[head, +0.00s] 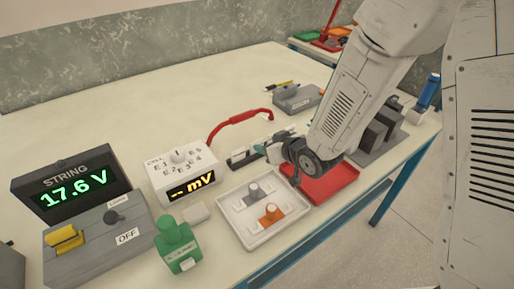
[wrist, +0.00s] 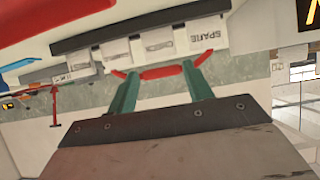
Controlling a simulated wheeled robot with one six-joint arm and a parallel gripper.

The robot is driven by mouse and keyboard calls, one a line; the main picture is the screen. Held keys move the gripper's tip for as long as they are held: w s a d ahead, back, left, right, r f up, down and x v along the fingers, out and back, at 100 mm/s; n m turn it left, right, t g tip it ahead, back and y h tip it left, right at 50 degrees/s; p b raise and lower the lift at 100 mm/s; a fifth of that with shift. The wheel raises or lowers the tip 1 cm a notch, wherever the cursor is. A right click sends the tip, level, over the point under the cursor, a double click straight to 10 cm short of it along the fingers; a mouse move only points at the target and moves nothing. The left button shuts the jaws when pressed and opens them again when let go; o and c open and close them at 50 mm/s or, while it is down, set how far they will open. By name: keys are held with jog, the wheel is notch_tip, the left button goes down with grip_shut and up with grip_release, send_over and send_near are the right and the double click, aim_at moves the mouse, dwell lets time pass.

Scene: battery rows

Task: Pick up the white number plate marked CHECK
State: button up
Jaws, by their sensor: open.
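Several white number plates stand in a row along a dark rail (head: 243,160) in the head view, partly hidden by my gripper (head: 272,150). In the wrist view the rail (wrist: 140,27) crosses the top with the plates below it. One plate reads SPARE (wrist: 200,37); the marks on the plate beside it (wrist: 158,43) and the others are too small to read. I cannot tell which is CHECK. My gripper (wrist: 160,72) has two green fingers spread apart, with no plate visibly held, close to the row. A red piece shows around the fingertips.
A red tray (head: 335,185) lies right of the gripper, and a white tray (head: 245,232) with a grey and an orange part lies in front. A white cell meter (head: 180,175) and a red curved handle or cable (head: 240,120) are to the left.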

aim_at(257, 141)
jog(key=x, duration=0.7)
jog(key=shift+a, duration=0.15)
jog(key=c, duration=0.6)
